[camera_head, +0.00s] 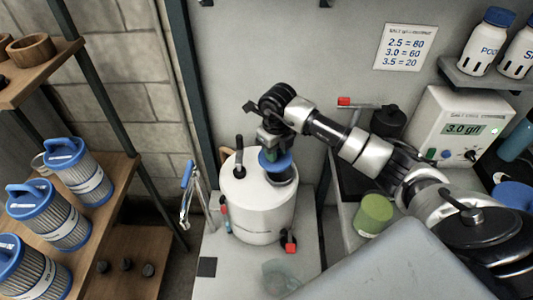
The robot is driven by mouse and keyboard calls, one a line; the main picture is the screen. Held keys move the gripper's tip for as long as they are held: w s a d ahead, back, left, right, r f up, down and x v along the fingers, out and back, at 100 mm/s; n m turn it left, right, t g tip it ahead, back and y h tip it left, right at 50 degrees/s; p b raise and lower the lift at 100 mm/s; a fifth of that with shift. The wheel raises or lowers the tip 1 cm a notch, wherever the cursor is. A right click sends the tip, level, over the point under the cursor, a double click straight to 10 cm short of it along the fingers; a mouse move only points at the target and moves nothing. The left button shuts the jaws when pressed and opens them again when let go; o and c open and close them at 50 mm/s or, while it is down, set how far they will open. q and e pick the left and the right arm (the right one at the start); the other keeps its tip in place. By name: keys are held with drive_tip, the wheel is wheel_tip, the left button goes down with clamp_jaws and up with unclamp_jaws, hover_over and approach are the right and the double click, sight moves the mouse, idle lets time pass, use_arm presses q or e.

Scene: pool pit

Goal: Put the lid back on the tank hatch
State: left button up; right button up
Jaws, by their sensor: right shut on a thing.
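The white tank (257,212) stands upright on a light grey surface in the middle of the view. Its dark round hatch (284,176) shows at the right of its top. My right gripper (271,150) comes in from the right and points down over the tank. It is shut on a blue lid (275,162), which is above the hatch and partly covers it from view. I cannot tell whether the lid touches the hatch rim. My left gripper is not in view.
A black handle (239,155) rises from the tank top, left of the lid. A green container (373,214) and a meter box (461,128) are at the right. Shelves with blue-topped filters (80,179) stand at the left.

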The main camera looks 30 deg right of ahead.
sight(281, 163)
drive_tip(key=m, duration=0.1)
drive_tip(key=d+m, duration=0.1)
drive_tip(key=m, duration=0.1)
drive_tip(key=shift+w+d+p, duration=0.1)
drive_tip(key=shift+d+p, duration=0.2)
drive_tip(key=shift+d+f+m, duration=0.2)
drive_tip(key=shift+m, duration=0.3)
drive_tip(key=shift+f+b, duration=2.3)
drive_tip(key=shift+f, duration=0.85)
drive_tip(key=shift+f, duration=0.15)
drive_tip(key=o, duration=1.5)
drive_tip(key=shift+c, duration=0.2)
